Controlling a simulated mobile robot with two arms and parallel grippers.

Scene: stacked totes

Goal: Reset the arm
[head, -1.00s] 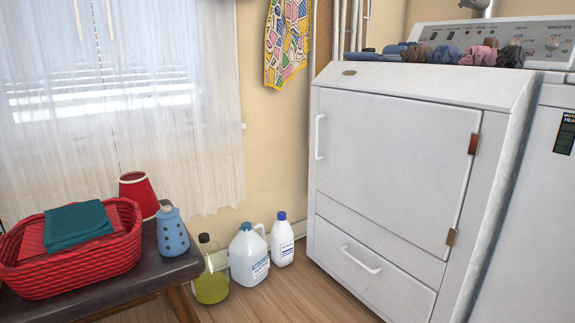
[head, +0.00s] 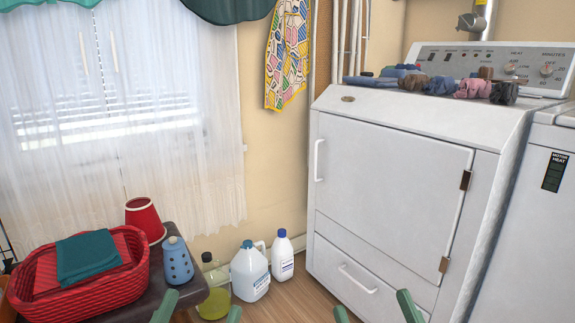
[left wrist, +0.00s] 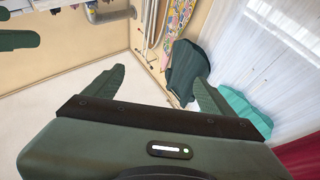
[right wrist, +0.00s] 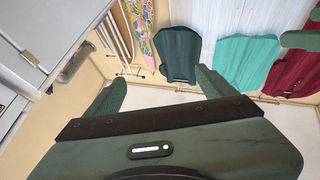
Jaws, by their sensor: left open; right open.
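My left gripper (head: 200,310) shows at the bottom edge of the head view as two green fingertips, spread apart with nothing between them. My right gripper (head: 374,310) shows to its right, also with two spread green fingertips and nothing between. In the left wrist view the left gripper (left wrist: 160,90) is open and empty. In the right wrist view the right gripper (right wrist: 160,88) is open and empty. The arms themselves are hidden below the head view. A finger of the other gripper shows at the edge of each wrist view.
A white dryer (head: 390,185) stands at the right with rolled clothes (head: 440,84) on top. A red basket (head: 125,285) sits on a dark bench at the left. Jugs (head: 250,272) stand on the floor between. A dark green garment (head: 228,8) hangs above.

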